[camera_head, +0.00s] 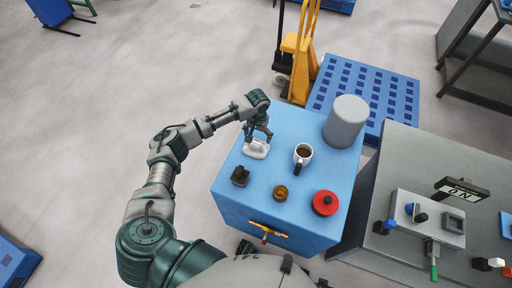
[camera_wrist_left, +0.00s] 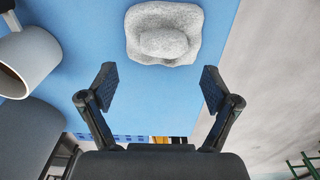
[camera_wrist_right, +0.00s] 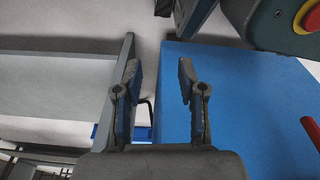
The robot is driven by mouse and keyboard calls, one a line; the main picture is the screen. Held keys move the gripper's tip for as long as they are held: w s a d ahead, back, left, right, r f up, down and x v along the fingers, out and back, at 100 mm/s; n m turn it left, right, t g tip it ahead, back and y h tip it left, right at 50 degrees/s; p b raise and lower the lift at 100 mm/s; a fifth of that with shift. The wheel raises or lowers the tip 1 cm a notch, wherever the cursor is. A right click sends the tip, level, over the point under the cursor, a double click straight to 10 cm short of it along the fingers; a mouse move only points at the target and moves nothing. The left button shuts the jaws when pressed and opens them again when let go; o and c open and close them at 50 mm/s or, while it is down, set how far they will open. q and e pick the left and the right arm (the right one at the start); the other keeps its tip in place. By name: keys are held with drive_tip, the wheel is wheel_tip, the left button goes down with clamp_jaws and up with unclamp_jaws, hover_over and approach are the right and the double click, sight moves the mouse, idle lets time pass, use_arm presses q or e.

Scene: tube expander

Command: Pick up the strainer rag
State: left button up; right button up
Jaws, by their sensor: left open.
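The strainer rag is a crumpled, light grey cloth (camera_head: 256,150) lying on the left part of the blue table top. It also shows at the top of the left wrist view (camera_wrist_left: 165,33). My left gripper (camera_head: 258,136) is open and empty, pointing down just behind and above the rag. In the left wrist view its fingers (camera_wrist_left: 156,88) are apart and the rag lies beyond their tips. My right gripper (camera_wrist_right: 159,70) shows only in the right wrist view. It is open and empty beside the blue table.
On the blue table (camera_head: 222,199) stand a coffee mug (camera_head: 302,155), a grey cylinder (camera_head: 345,121), a red round object (camera_head: 325,203), a small brown jar (camera_head: 281,193) and a small black object (camera_head: 240,176). A grey workbench (camera_head: 420,154) with a switch box adjoins on the right.

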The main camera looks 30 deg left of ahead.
sight(256, 143)
use_arm(q)
drive_tip(key=f, duration=0.4)
drive_tip(key=shift+s+a+f+b, duration=0.1)
drive_tip(key=shift+s+a+b, duration=0.2)
drive_tip(key=shift+b, duration=0.1)
drive_tip(key=shift+f, duration=0.35)
drive_tip(key=shift+r, duration=0.1)
drive_tip(key=c, duration=1.2)
use_arm(e)
drive_tip(key=shift+w+r, duration=0.75)
drive_tip(key=shift+r, duration=0.1)
use_arm(q)
drive_tip(key=shift+c, duration=0.2)
drive_tip(key=shift+r, duration=0.25)
wheel_tip(256, 143, up, 10)
drive_tip(key=p, duration=0.1)
drive_tip(key=shift+f+p, duration=0.2)
drive_tip(key=shift+p, duration=0.2)
use_arm(e)
drive_tip(key=s+f, duration=0.3)
drive_tip(key=shift+d+f, duration=0.15)
drive_tip(key=shift+f, duration=0.05)
